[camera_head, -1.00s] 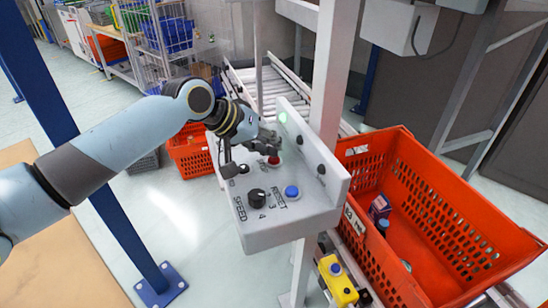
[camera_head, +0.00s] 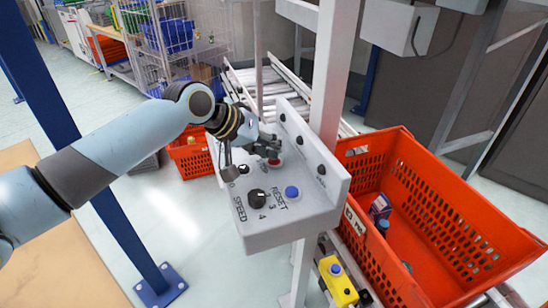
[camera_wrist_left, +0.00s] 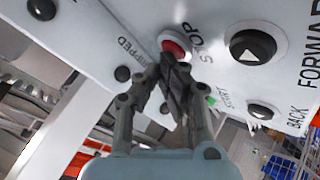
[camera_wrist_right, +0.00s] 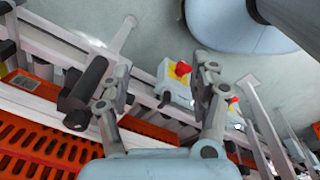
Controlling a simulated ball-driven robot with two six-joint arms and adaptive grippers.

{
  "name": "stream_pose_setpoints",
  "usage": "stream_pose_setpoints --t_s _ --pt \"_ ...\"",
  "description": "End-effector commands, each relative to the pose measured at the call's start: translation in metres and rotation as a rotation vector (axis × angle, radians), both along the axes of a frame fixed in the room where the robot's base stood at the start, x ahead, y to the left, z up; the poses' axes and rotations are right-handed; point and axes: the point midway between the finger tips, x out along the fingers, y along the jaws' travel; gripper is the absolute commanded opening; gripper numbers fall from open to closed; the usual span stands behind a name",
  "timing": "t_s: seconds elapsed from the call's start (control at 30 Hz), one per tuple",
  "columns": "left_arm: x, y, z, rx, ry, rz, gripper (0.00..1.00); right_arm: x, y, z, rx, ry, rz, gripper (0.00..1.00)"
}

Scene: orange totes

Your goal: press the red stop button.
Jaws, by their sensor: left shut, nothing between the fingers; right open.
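The red stop button (camera_head: 274,161) sits on the pale sloped control panel (camera_head: 290,234), under my left gripper (camera_head: 270,150). In the left wrist view, the red button (camera_wrist_left: 174,48) has a white ring and the word STOP beside it. My left gripper (camera_wrist_left: 172,62) is shut and empty, its fingertips at the button's lower edge and covering part of it. I cannot tell whether they touch or press it. My right gripper (camera_wrist_right: 160,92) is open and empty in the right wrist view; it is not in the head view.
The panel also carries a blue RESET button (camera_head: 292,192) and a black SPEED knob (camera_head: 257,199). A dark FORWARD button (camera_wrist_left: 252,46) is near the stop button. A large orange tote (camera_head: 440,220) stands right of the panel. A yellow box (camera_head: 338,281) is below.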

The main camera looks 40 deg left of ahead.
Motion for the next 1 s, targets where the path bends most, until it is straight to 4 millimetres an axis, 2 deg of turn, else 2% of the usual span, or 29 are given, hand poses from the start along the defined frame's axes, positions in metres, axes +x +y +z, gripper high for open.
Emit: stream_pose_setpoints --t_s 0.33,0.77,1.0 --pt "0.000 0.000 0.017 -0.001 0.001 0.000 0.00 0.000 0.000 0.020 0.000 0.000 0.000 0.63" --pt "0.000 0.000 0.018 0.000 0.000 0.000 0.00 0.000 -0.002 0.023 -0.002 0.000 0.001 0.63" --pt "0.000 0.000 0.039 -0.001 0.000 0.001 0.00 0.001 -0.002 0.044 -0.002 -0.001 0.001 0.63"
